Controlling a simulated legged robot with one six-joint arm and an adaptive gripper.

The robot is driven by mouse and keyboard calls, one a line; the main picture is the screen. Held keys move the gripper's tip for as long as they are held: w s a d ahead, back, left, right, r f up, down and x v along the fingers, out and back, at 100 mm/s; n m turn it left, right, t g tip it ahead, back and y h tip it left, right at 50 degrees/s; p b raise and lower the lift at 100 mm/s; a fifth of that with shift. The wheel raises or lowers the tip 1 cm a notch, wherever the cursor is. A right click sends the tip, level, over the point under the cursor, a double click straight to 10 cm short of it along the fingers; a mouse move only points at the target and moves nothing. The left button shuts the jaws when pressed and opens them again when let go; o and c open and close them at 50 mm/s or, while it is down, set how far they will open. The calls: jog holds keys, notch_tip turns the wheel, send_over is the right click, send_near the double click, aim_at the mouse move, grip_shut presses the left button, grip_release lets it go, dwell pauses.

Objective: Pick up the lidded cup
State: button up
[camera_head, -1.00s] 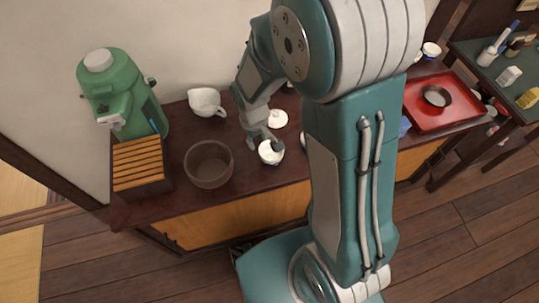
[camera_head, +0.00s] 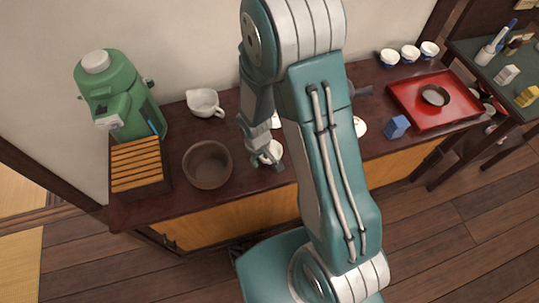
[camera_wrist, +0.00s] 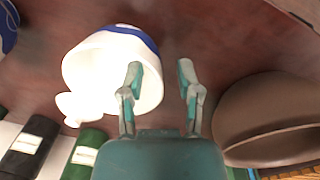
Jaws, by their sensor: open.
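A white cup with a blue band (camera_wrist: 105,62) stands on the dark table. It also shows in the head view (camera_head: 273,150), partly behind my gripper. A small white knobbed shape (camera_wrist: 75,108) shows beside its rim in the wrist view; I cannot tell whether it is part of a lid on this cup. My gripper (camera_wrist: 160,75) is open, its two fingers apart with bare table between their tips. The left finger overlaps the cup's right side in the wrist view; contact cannot be told. In the head view my gripper (camera_head: 268,160) is at the cup.
A brown bowl (camera_wrist: 262,115) is close on the other side of my gripper, also in the head view (camera_head: 207,165). A white pitcher (camera_head: 204,103), slatted wooden box (camera_head: 138,165) and green dispenser (camera_head: 118,95) stand left. A blue box (camera_head: 396,127) and red tray (camera_head: 425,122) are right.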

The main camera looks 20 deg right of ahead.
grip_shut()
jog(key=shift+r, duration=0.1)
